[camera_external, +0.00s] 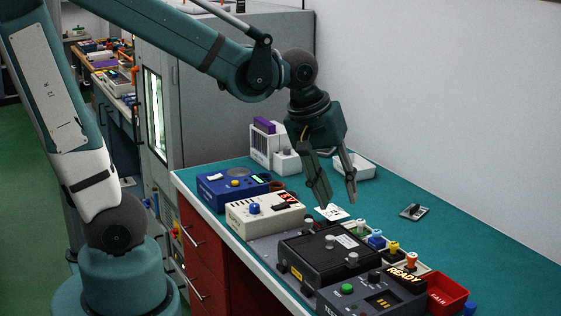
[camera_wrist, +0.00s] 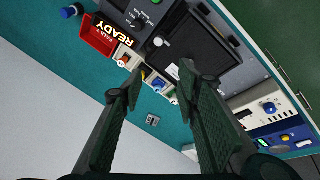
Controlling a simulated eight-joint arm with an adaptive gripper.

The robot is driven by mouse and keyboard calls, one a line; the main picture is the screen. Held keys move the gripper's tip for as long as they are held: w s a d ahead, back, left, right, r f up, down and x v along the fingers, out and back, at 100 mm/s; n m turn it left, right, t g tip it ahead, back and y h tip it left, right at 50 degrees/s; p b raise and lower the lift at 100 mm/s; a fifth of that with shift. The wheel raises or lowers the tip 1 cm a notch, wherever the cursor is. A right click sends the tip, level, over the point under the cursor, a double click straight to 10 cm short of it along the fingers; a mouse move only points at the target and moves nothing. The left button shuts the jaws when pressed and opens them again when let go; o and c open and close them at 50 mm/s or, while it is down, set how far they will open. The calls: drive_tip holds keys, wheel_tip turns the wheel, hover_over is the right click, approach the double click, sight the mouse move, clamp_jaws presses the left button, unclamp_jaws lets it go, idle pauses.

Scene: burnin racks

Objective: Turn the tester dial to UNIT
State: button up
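The dark tester box (camera_external: 365,297) stands at the front right of the bench, cut off by the bottom edge. It carries a green button (camera_external: 347,289), a small display and a black knob (camera_external: 374,277), which looks like the dial. Its markings are too small to read. In the wrist view a black knob (camera_wrist: 138,24) shows on the dark tester panel at the top; its setting is unclear. My gripper (camera_external: 338,200) is open and empty above the bench, behind the black lidded box and away from the tester. Its spread fingers also show in the wrist view (camera_wrist: 160,71).
A black lidded box (camera_external: 322,257) lies beside the tester. Small coloured knobs (camera_external: 376,238) line its far side. A READY sign (camera_external: 404,274) and red bin (camera_external: 447,294) stand right. A cream unit (camera_external: 265,213) and blue unit (camera_external: 232,188) stand left. The back right bench is mostly clear.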

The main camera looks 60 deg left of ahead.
sight(374, 272)
drive_tip(key=shift+w+d+f+n+g+p, duration=0.55)
drive_tip(key=shift+w+d+f+n+p, duration=0.2)
drive_tip(key=shift+d+f+n, duration=0.75)
drive_tip(key=shift+w+d+f+n+g+p, duration=0.6)
drive_tip(key=shift+w+d+f+n+p, duration=0.15)
drive_tip(key=shift+d+f+n, duration=0.8)
drive_tip(key=shift+w+d+f+n+g+p, duration=0.55)
drive_tip(key=shift+w+d+f+n+p, duration=0.2)
drive_tip(key=shift+d+f+n, duration=0.6)
drive_tip(key=shift+w+d+f, duration=0.1)
drive_tip(key=shift+d+f, duration=0.1)
drive_tip(key=shift+d, duration=0.1)
drive_tip(key=shift+w+f, duration=0.1)
drive_tip(key=shift+f, duration=3.65)
drive_tip(key=c, duration=0.9)
